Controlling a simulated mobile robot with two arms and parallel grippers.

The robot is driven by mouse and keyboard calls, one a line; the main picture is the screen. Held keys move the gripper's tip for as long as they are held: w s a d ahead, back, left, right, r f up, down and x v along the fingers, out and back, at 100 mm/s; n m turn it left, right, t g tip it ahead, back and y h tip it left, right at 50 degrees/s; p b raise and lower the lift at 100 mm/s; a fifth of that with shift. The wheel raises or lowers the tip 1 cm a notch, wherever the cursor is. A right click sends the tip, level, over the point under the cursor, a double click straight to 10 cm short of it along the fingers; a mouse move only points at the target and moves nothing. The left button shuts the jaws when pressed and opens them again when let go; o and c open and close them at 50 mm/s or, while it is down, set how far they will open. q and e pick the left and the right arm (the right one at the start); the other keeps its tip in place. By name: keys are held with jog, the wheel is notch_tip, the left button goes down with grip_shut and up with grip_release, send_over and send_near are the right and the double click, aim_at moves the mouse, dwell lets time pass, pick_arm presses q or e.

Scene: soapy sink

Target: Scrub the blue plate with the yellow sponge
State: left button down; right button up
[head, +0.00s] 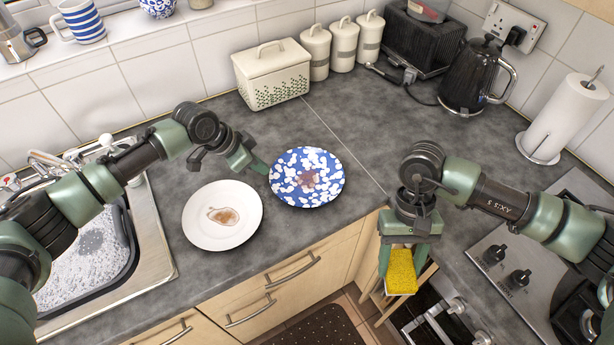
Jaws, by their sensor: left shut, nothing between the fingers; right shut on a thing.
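The blue plate (318,161) with white speckles lies on the worktop and bears a brownish-red stain. My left gripper (262,168) is shut and empty, with its tip at the left edge of the blue plate; I cannot tell whether it touches. The yellow sponge (402,271) is held in my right gripper (400,265), which is shut on it. The sponge hangs in front of the worktop's front edge, lower right of the blue plate and apart from it.
A white plate (203,236) with a brown stain lies left of the blue plate. The sink (159,240) with soapy water is at the left. The bread bin (272,76), canisters (343,44), and kettle (476,78) stand at the back. A paper towel roll (565,115) and hob (520,255) are at the right.

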pick_arm(q)
jog(key=shift+f+b, duration=0.4)
jog(key=shift+f, duration=0.4)
pick_arm(e)
jog(key=shift+f, duration=0.4)
pick_arm(q)
jog(key=shift+r, duration=0.1)
